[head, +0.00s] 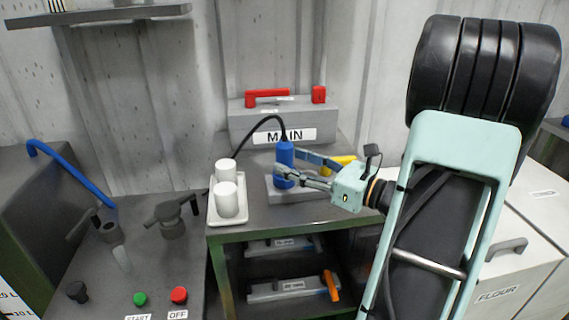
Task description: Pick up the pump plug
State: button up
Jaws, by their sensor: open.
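The pump plug appears to be the blue cylinder (284,153) with a black cable rising from its top and arching left. It stands upright at a grey block (312,192) on the bench top. Whether it sits in a socket there is hidden. My gripper (286,164) comes in from the right, with its fingers open and reaching to the plug. One finger crosses in front of the plug's lower part and the other reaches its right side or behind it. I cannot tell whether they touch it.
A white tray (214,213) with two white cups stands just left of the plug. A yellow handle (340,163) is close behind my gripper. The grey MAIN box (243,126) with red parts stands behind. A control panel with valves and buttons (140,298) is at left.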

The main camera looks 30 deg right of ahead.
aim_at(292, 160)
jog(key=x, duration=0.3)
jog(key=shift+w, duration=0.3)
jog(key=c, duration=1.3)
jog(key=shift+r, duration=0.15)
